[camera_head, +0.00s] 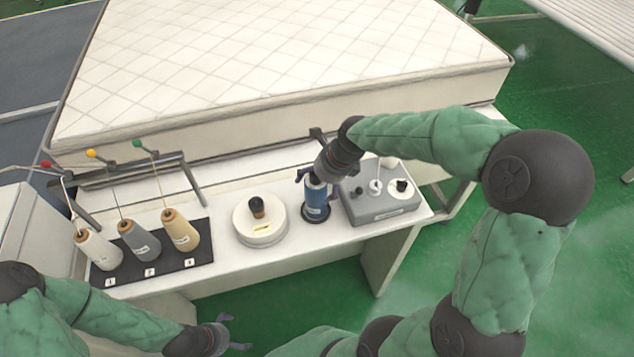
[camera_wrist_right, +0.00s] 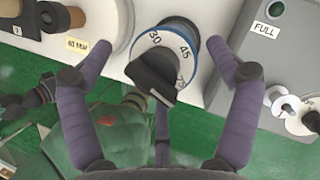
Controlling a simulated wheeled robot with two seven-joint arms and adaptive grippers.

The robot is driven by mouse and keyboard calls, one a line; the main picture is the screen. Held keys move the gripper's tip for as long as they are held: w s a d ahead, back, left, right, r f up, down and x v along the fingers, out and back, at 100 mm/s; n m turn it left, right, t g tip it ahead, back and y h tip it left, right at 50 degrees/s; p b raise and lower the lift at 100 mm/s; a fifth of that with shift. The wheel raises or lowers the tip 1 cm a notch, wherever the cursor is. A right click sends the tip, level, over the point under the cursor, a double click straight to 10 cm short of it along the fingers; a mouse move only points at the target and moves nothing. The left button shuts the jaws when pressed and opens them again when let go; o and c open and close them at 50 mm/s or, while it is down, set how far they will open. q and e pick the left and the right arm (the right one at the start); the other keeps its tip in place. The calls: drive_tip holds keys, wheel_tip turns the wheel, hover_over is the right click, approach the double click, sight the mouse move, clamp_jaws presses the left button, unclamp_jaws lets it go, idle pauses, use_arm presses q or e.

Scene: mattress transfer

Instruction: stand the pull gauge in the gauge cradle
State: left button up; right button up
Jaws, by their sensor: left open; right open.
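The pull gauge, which I take to be the blue cylinder with a white label (camera_head: 316,199), stands upright on the table. Its foot is in a dark round base (camera_head: 316,215), seemingly the gauge cradle. In the right wrist view the gauge (camera_wrist_right: 161,68) shows a numbered dial and a black knob. My right gripper (camera_head: 318,182) is open around its upper part; in the wrist view its fingers (camera_wrist_right: 160,48) lie on either side, with gaps. How deep the foot sits is hidden. My left gripper (camera_head: 236,333) is open and empty before the table's front edge.
A white round stand (camera_head: 250,228) with a dark-capped piece is left of the gauge. A grey box (camera_head: 382,212) is close on the right. Several thread cones stand on a black mat (camera_head: 200,250) at the left. A mattress (camera_head: 280,60) lies behind.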

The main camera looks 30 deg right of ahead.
drive_tip(key=p+v, duration=0.2)
drive_tip(key=v, duration=0.9)
drive_tip(key=shift+f, duration=0.1)
